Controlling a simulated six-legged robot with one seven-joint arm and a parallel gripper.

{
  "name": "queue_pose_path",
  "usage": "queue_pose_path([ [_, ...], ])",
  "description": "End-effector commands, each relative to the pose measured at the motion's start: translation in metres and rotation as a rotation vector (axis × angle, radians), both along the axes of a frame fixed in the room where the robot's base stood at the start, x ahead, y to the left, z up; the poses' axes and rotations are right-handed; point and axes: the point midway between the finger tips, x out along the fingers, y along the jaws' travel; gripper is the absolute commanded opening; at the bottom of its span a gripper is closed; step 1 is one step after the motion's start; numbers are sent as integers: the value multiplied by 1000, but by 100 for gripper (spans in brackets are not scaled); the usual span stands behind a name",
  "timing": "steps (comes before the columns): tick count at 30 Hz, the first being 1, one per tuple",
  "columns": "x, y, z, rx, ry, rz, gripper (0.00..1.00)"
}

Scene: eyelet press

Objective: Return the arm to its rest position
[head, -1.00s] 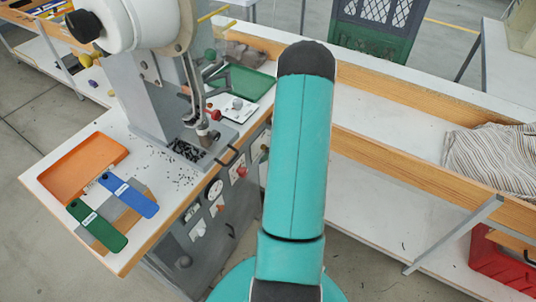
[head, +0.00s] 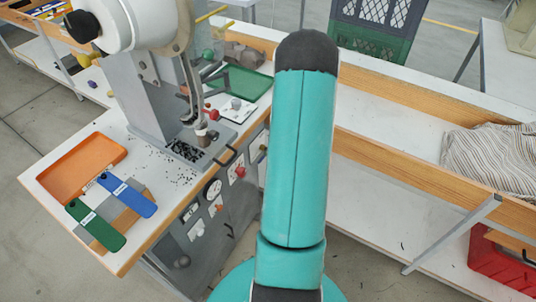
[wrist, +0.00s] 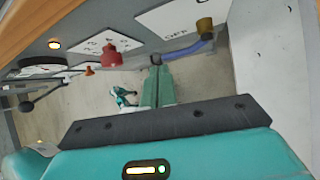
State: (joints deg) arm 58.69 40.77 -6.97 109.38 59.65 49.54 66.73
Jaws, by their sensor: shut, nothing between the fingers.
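My arm shows in the head view as a teal link with a dark rounded top, standing upright in front of the bench. My gripper is hidden in that view. In the wrist view my gripper (wrist: 157,64) is shut, its two greenish fingers together with nothing between them. It is close to the front panel of the press cabinet, which carries a red knob (wrist: 107,56) and a brass-coloured knob (wrist: 204,25).
The eyelet press (head: 140,85) stands on the bench left of my arm. An orange tray (head: 62,178), a blue strip (head: 128,195) and a green strip (head: 95,226) lie there. A long wood-edged bench (head: 400,155) runs along the right, with striped cloth (head: 490,160) on it.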

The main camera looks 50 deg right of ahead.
Motion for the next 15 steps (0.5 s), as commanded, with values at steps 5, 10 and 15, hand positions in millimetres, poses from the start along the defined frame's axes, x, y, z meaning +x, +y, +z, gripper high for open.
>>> queue_pose_path([
  [5, -22, -3, 36, -4, -2, 1, 0],
  [10, -40, -4, 64, -3, -1, 0, 0],
  [15, -50, -5, 79, -1, -1, 2, 0],
])
